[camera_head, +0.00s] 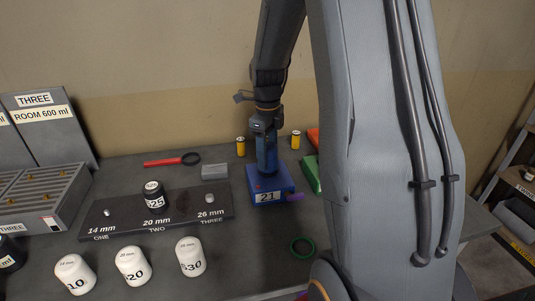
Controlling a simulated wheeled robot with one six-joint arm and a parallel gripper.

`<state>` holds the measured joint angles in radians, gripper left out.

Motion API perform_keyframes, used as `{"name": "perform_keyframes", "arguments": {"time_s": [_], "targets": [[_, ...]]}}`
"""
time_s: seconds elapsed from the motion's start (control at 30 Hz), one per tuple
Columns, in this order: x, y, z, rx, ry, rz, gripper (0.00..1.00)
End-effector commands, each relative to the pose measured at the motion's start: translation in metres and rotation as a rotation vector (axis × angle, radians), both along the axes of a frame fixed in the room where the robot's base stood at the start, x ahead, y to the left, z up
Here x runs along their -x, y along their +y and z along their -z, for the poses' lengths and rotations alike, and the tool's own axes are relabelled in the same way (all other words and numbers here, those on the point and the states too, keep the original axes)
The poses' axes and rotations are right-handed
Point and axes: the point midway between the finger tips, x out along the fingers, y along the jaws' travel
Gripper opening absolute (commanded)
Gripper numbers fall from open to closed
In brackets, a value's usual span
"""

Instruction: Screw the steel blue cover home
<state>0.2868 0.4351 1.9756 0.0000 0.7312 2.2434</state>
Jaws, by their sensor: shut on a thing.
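My gripper (267,172) points straight down over the blue block labelled 21 (270,194) in the middle of the bench. It is shut at the top of this block, on what appears to be the steel blue cover. The fingers and the dark blue gripper body hide most of the cover, so I cannot tell how far it is seated or whether it is level.
White caps (131,266) stand in front. A grey block (215,172), red-handled tool (172,161), yellow cylinders (240,147) and green ring (302,246) lie around. My arm hides the right.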

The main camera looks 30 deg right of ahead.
Motion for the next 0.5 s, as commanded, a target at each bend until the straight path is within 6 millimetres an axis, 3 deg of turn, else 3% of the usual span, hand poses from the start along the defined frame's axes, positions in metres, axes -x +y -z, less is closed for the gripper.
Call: {"name": "perform_keyframes", "arguments": {"time_s": [0.27,0.5], "targets": [[0.0001,-0.0001,-0.0005,0.000,0.000,0.032,0.18],[-0.0002,-0.0007,-0.0009,0.000,0.000,0.320,0.18]]}}
